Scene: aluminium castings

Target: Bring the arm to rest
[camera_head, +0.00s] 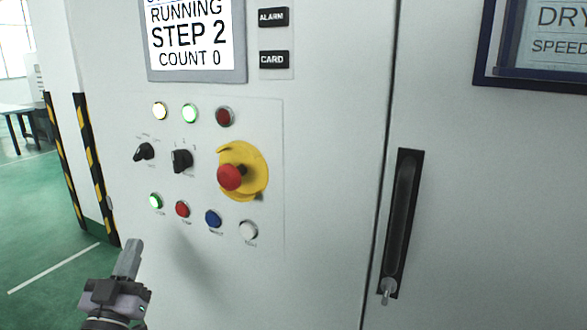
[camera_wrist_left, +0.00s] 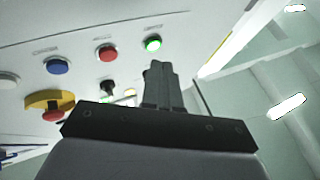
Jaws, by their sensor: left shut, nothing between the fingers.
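My left gripper (camera_head: 133,252) is at the lower left of the head view, below the button row of the control panel (camera_head: 272,225). Its fingers are shut with nothing between them and point up, apart from the buttons as far as I can tell. The left wrist view also shows the shut fingers (camera_wrist_left: 158,66), near the lit green button (camera_wrist_left: 153,43). In the head view that green button (camera_head: 155,201) is lit, beside red (camera_head: 182,209), blue (camera_head: 213,218) and white (camera_head: 249,230) buttons. My right gripper is not in view.
The screen (camera_head: 190,35) reads RUNNING, STEP 2, COUNT 0. A red emergency stop (camera_head: 230,177) on a yellow guard and two black knobs stick out from the panel. A black door handle (camera_head: 402,220) is to the right. Green floor (camera_head: 40,240) is open at left, past striped posts (camera_head: 93,165).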

